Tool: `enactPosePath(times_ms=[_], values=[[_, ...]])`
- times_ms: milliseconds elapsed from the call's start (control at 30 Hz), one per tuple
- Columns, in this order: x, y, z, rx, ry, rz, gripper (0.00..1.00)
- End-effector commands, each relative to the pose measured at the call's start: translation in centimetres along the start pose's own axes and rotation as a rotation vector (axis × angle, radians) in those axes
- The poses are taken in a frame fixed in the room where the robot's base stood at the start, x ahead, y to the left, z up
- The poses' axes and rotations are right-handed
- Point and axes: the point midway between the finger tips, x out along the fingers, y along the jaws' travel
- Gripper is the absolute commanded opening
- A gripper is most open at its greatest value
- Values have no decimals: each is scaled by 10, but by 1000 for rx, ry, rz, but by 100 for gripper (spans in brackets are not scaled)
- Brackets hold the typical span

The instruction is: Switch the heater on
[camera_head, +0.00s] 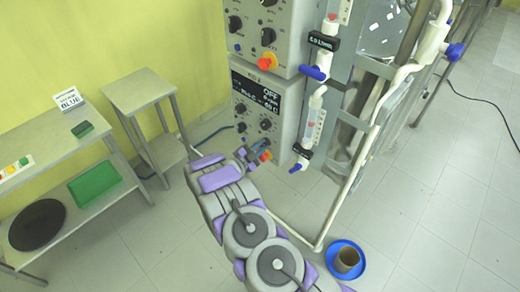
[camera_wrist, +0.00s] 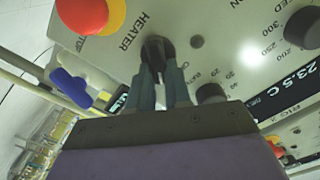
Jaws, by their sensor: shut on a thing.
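The heater control box (camera_head: 285,120) is the lower of two stacked grey units, and its black display shows OFF at the top. In the wrist view, turned upside down, the black heater switch (camera_wrist: 157,50) sits beside the printed word HEATER on the grey panel. My gripper (camera_wrist: 160,72) has its two fingers closed around this switch, hiding part of it. In the head view my gripper (camera_head: 258,150) is at the lower front of the box, and the arm hides the switch there.
A red stop button on yellow (camera_wrist: 92,12) and black dials (camera_wrist: 210,93) are near the fingers. A blue valve handle (camera_head: 298,165) and glass-reactor piping (camera_head: 365,150) stand right of the box. A blue dish (camera_head: 347,276) lies on the floor. Benches (camera_head: 140,90) stand left.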

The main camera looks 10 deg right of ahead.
Motion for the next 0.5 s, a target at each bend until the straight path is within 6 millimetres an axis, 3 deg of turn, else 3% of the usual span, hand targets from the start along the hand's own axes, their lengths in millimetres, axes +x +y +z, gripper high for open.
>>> enactPosePath(times_ms=[500], values=[[-1,4,3,323,-2,-1,0]])
